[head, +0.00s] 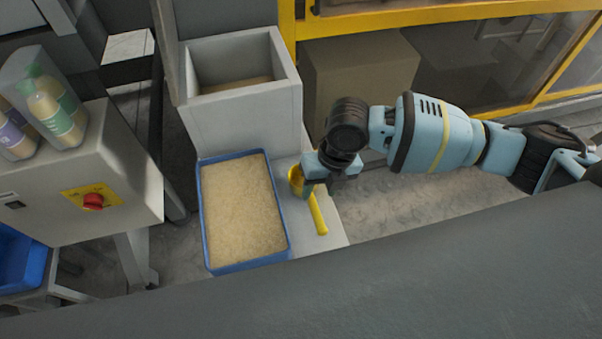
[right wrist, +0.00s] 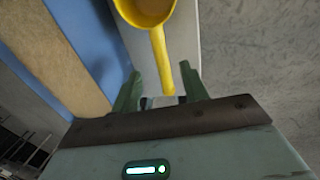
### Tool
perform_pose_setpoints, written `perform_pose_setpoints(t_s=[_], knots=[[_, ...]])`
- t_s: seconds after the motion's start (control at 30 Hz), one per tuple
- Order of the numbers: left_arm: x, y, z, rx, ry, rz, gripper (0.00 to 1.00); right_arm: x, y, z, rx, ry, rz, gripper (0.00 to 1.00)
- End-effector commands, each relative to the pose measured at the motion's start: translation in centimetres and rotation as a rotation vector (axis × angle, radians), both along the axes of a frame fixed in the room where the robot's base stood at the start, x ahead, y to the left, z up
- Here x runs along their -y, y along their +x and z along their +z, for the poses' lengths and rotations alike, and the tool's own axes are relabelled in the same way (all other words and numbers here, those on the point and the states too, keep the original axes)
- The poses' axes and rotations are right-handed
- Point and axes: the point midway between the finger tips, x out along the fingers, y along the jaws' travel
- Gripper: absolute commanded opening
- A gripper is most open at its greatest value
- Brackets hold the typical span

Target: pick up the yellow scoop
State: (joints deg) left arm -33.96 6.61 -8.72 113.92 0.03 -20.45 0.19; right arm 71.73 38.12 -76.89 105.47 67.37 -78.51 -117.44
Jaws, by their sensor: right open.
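The yellow scoop (head: 318,214) lies on a light grey surface beside a blue tray. Its bowl is partly hidden behind my right gripper (head: 320,186) in the head view. In the right wrist view the scoop (right wrist: 158,50) shows its round bowl at the top, and its handle runs down toward the gap between the fingers. My right gripper (right wrist: 162,92) is open, with one finger on each side of the handle's line. I cannot tell whether the fingers touch the handle. My left gripper is not in view.
The blue tray (head: 204,215) full of pale grains stands left of the scoop. A grey open bin (head: 245,125) stands behind it. A cabinet (head: 120,195) with a red knob (head: 93,201) and bottles is at the left. Bare floor (head: 400,210) lies to the right.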

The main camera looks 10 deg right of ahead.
Motion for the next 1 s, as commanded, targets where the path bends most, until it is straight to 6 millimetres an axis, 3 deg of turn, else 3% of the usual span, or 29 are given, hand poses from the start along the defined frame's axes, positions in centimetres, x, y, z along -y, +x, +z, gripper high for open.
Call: perform_pose_setpoints(t_s=[0.23,0.6,1.0], knots=[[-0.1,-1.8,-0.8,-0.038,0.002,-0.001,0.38,-0.1,0.0,-1.0,-0.002,-0.001,-0.002,0.44],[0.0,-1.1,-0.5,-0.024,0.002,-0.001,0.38,-0.6,-0.1,-3.1,0.0,0.0,-0.002,0.44],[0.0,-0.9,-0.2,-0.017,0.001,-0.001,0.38,-1.3,-0.4,-7.6,0.0,0.001,-0.002,0.44]])
